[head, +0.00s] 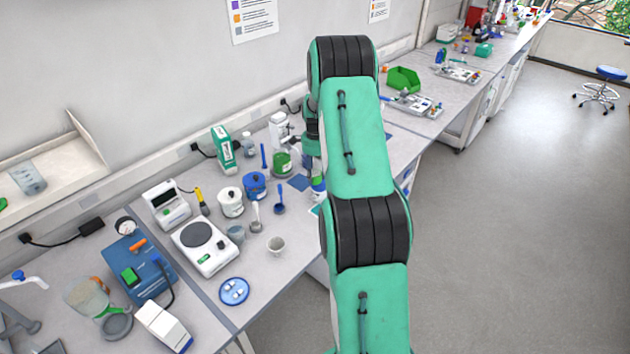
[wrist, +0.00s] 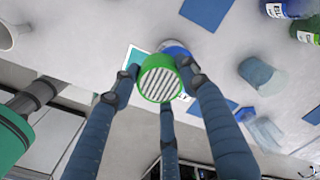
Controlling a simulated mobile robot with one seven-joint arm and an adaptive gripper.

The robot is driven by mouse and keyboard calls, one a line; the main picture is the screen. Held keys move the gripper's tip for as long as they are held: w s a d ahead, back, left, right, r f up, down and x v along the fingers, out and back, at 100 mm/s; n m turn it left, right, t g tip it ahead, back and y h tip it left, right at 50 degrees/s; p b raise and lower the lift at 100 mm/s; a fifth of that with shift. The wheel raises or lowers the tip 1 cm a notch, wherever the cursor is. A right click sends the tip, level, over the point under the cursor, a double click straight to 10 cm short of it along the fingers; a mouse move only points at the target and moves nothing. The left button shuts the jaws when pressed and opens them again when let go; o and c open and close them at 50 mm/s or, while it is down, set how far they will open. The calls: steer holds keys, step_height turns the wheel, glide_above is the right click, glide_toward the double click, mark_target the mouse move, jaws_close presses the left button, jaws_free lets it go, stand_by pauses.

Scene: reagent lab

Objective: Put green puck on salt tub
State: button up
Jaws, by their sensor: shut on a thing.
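The green puck (wrist: 161,80), a round green ring with a striped pale face, sits between the fingers of my gripper (wrist: 160,84) in the wrist view. The gripper is shut on it, over the bench. In the head view my arm hides most of the gripper and I cannot make out the puck. A white tub (head: 230,203), a blue tub (head: 256,185) and a green tub (head: 284,163) stand on the bench left of the gripper. Their labels are too small to tell which is the salt tub. The blue tub (wrist: 288,8) and green tub (wrist: 306,31) show at the wrist view's upper right.
A blue round thing (wrist: 176,50) is partly hidden behind the puck. Blue mats (wrist: 206,11) lie flat.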

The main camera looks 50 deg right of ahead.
mark_target(315, 180)
steer(key=shift+f, duration=1.75)
steer(key=shift+f, duration=0.1)
steer(key=o, duration=1.2)
step_height(315, 180, up, 12)
steer(key=shift+r, duration=0.1)
